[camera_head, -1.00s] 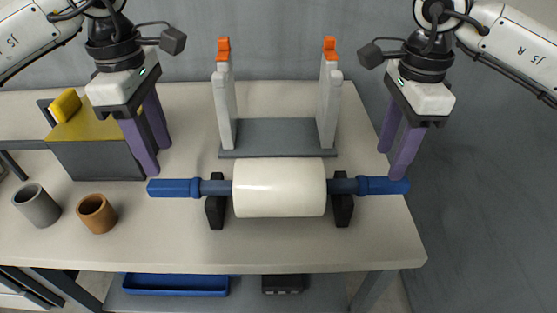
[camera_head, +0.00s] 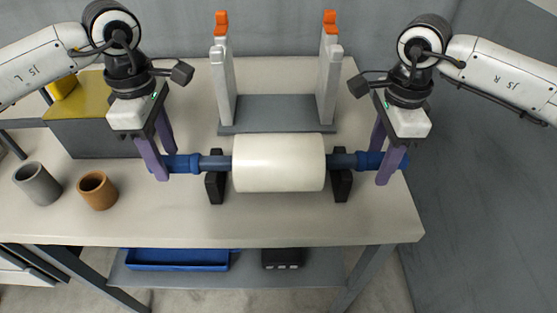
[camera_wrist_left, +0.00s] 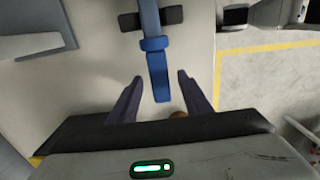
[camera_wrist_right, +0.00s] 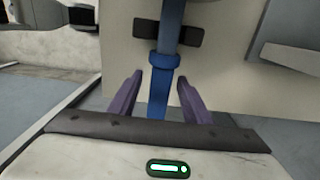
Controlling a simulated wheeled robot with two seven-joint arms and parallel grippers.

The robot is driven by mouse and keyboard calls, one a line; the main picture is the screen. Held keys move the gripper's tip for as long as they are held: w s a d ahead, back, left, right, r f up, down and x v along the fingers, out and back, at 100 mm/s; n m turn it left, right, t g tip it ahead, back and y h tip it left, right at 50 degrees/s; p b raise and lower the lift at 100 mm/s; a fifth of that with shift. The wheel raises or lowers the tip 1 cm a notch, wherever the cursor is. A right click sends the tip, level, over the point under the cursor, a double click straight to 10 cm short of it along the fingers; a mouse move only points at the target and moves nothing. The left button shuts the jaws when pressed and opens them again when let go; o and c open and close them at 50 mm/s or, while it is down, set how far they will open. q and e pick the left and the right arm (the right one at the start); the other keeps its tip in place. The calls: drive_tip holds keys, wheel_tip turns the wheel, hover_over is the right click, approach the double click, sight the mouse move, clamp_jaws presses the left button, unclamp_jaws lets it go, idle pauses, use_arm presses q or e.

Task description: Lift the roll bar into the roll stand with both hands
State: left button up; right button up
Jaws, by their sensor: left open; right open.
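The roll bar (camera_head: 278,163) is a thick white roll on a grey-blue shaft with blue handles, lying level on two black cradles (camera_head: 215,187). The roll stand (camera_head: 275,113) is behind it, with two pale uprights tipped in orange. My left gripper (camera_head: 167,165) is open, its purple fingers on either side of the left blue handle (camera_wrist_left: 157,75). My right gripper (camera_head: 385,165) is open, its fingers on either side of the right blue handle (camera_wrist_right: 160,92). In both wrist views the handle end lies between the fingers, with gaps beside it.
A grey cup (camera_head: 37,184) and a brown cup (camera_head: 97,191) stand at the table's left. A grey box with a yellow top (camera_head: 88,120) stands behind my left gripper. A blue tray (camera_head: 178,259) is on the shelf below. The table front (camera_head: 280,228) is clear.

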use_arm(q)
drive_tip(key=shift+f, duration=0.85)
use_arm(e)
drive_tip(key=shift+f, duration=0.85)
use_arm(q)
clamp_jaws()
use_arm(e)
clamp_jaws()
use_arm(q)
drive_tip(key=shift+r, duration=0.15)
use_arm(e)
drive_tip(key=shift+w+r, duration=0.1)
drive_tip(key=shift+r, duration=0.05)
